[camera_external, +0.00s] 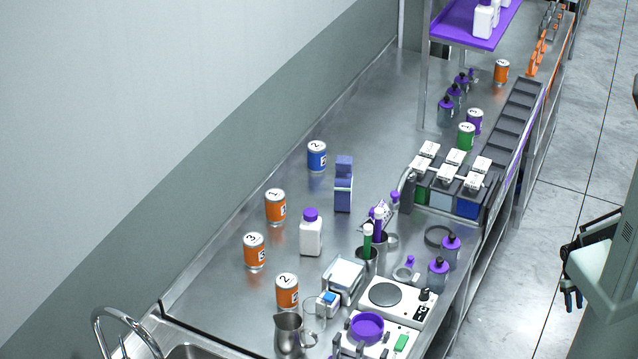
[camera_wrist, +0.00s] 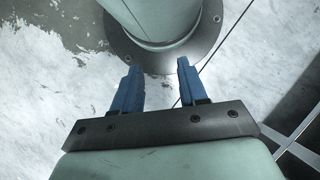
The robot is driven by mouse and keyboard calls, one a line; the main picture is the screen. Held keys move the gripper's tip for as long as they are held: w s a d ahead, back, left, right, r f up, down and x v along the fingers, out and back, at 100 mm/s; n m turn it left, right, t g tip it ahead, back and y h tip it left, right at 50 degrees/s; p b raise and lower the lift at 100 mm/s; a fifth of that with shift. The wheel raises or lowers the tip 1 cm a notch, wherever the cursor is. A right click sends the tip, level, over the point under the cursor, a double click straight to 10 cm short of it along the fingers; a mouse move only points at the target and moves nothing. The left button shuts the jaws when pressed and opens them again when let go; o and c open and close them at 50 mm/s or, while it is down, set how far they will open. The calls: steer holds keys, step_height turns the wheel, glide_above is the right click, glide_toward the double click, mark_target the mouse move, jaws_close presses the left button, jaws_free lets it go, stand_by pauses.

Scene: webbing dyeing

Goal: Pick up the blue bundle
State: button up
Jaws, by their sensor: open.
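I cannot clearly make out a blue bundle. Blue things on the steel bench are a blue can marked 2 (camera_external: 317,157), standing upright near the wall, and a dark blue box (camera_external: 343,192) just right of it. A blue-fronted bath (camera_external: 467,208) is at the right end of a dark rack. My gripper (camera_external: 572,299) hangs off the bench at the far right, away from all of these. In the wrist view my gripper (camera_wrist: 159,64) shows two blue fingers apart with nothing between them, above the floor and my base.
The steel bench (camera_external: 250,310) holds several orange cans, a white bottle (camera_external: 311,236), a hot plate (camera_external: 398,296) and purple-capped bottles. White blocks top the dark rack (camera_external: 408,193). A purple shelf (camera_external: 470,25) on posts overhangs the back. Bare bench lies around the blue can.

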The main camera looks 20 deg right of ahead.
stand_by(0.3)
steer(key=o, duration=0.6)
